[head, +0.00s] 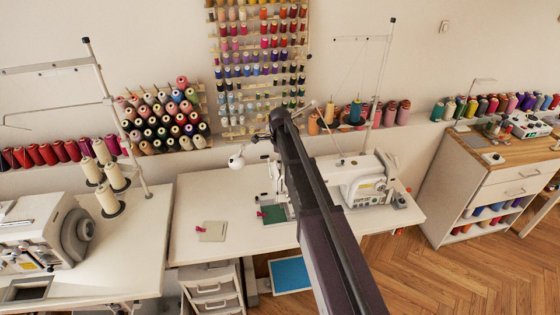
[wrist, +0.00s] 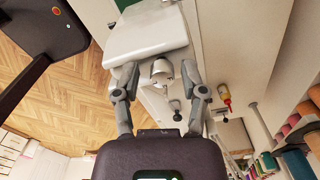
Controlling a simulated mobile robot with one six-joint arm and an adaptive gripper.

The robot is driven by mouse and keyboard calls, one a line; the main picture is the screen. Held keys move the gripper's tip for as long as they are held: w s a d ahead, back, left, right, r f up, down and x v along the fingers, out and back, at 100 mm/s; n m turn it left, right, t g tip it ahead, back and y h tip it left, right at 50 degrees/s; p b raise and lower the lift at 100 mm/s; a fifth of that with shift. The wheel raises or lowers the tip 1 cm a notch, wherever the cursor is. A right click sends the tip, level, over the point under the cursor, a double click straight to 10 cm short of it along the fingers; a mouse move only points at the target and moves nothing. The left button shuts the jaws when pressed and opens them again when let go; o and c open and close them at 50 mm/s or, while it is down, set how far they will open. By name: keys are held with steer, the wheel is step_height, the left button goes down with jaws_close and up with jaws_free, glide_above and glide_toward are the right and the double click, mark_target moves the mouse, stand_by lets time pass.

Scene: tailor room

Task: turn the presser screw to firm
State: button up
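The white sewing machine (head: 368,190) stands on the middle table in the head view, its left part largely behind my arm. In the wrist view its white housing (wrist: 147,35) fills the top middle. A pale round knob-like part (wrist: 162,72), perhaps the presser screw, shows below the housing between my fingers. My gripper (wrist: 158,68) is open, with one finger on each side of that part and visible gaps. I cannot tell the depth between them or the screw's setting.
A green patch (head: 275,213) and a beige pad (head: 213,232) lie on the white table (head: 195,190). A round white lamp-like part (head: 237,161) sticks out left of the machine. A thread stand (head: 383,75) rises behind. Spools (head: 160,118) line the wall.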

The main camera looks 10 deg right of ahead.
steer(key=shift+w+n, duration=0.1)
steer(key=shift+n, duration=0.2)
stand_by(0.4)
